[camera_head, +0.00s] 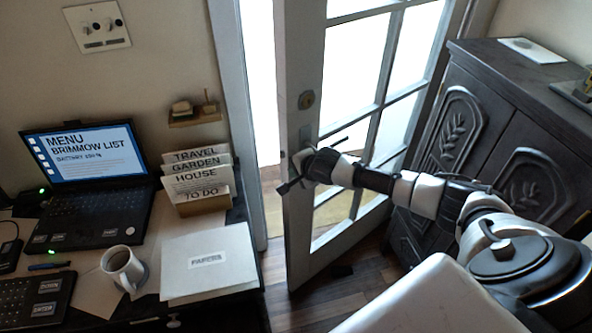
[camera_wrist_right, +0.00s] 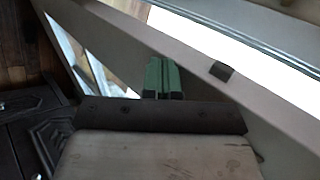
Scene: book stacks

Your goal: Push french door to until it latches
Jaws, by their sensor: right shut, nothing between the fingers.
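The french door (camera_head: 303,235) is a pale framed door with glass panes. It stands ajar, with a bright gap between its free edge and the door frame (camera_head: 240,130) on the left. My right gripper (camera_head: 286,186) is at the stile below that lock, shut and empty. In the right wrist view its green fingers (camera_wrist_right: 162,77) are together in front of the door stile (camera_wrist_right: 240,105), near a small dark fitting (camera_wrist_right: 221,70). Contact with the door cannot be told. My left gripper is out of view.
A dark carved cabinet (camera_head: 470,120) stands right of the door, close to my right arm. On the left, a desk holds a laptop (camera_head: 85,190), a mug (camera_head: 122,268), papers (camera_head: 208,262) and a file box (camera_head: 203,205). Wood floor (camera_head: 325,290) shows below the door.

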